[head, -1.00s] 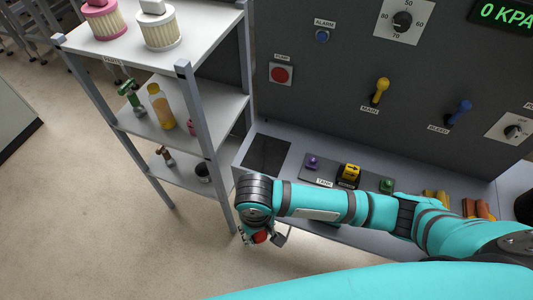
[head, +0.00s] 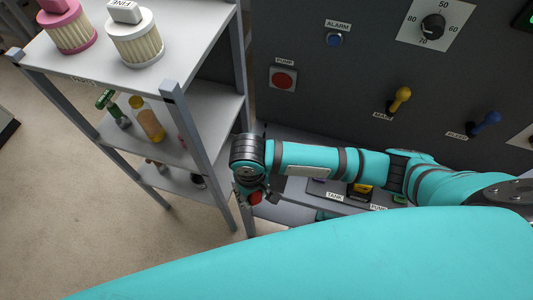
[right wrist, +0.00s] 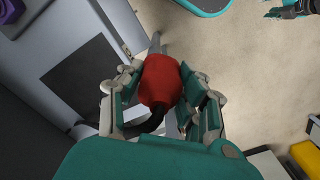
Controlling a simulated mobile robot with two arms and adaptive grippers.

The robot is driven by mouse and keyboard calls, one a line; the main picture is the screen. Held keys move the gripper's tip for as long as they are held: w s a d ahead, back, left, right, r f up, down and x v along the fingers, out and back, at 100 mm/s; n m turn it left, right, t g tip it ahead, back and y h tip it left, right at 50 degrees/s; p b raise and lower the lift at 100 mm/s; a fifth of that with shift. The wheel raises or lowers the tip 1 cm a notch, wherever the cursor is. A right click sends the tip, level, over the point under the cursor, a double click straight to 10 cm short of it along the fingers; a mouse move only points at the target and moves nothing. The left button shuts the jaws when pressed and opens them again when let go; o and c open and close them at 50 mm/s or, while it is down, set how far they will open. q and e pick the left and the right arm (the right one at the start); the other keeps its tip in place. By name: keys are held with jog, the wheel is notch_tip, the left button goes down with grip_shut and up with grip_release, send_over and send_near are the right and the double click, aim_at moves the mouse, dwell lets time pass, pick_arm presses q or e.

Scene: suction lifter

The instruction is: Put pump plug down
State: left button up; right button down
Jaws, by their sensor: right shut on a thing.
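The pump plug is a red, rounded body (right wrist: 160,80) with a black cable curving from its near end. My right gripper (right wrist: 160,92) is shut on it, fingers on both sides. In the head view the right gripper (head: 256,192) hangs beside the shelf's front post, with a little of the red plug (head: 256,198) showing. In the right wrist view a dark square pad (right wrist: 85,75) on the bench ledge lies left of the plug. A small dark jointed part at the top right corner looks like my left gripper (right wrist: 290,9); its jaws are unclear.
A grey shelf rack (head: 190,125) stands close left of my right gripper, holding filters, a yellow bottle (head: 148,120) and a green valve (head: 112,108). The dark control panel (head: 310,95) rises behind. My right forearm covers much of the bench ledge and its connector strip (head: 325,190).

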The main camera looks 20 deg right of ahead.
jog(key=w+d, duration=0.2)
jog(key=w+d+p, duration=0.1)
jog(key=w, duration=0.1)
jog(key=w+d+p, duration=0.1)
jog(key=w+d, duration=0.1)
jog(key=w, duration=0.1)
jog(key=shift+d, duration=0.3)
jog(key=w+d, duration=0.1)
jog(key=w, duration=0.1)
jog(key=shift+w+d+f, duration=0.35)
jog(key=shift+f, duration=0.05)
jog(key=shift+w+d+f, duration=0.15)
jog(key=shift+w+d, duration=0.05)
jog(key=shift+w, duration=0.05)
notch_tip(320, 180, down, 3)
jog(key=shift+p, duration=0.7)
pick_arm(q)
jog(key=shift+s+r, duration=0.5)
jog(key=shift+r, duration=0.4)
jog(key=shift+s+r, duration=0.45)
jog(key=shift+r, duration=0.45)
pick_arm(e)
jog(key=shift+s+f, duration=0.1)
jog(key=shift+f, duration=0.15)
jog(key=c, duration=0.9)
grip_release()
jog(key=shift+o, duration=0.2)
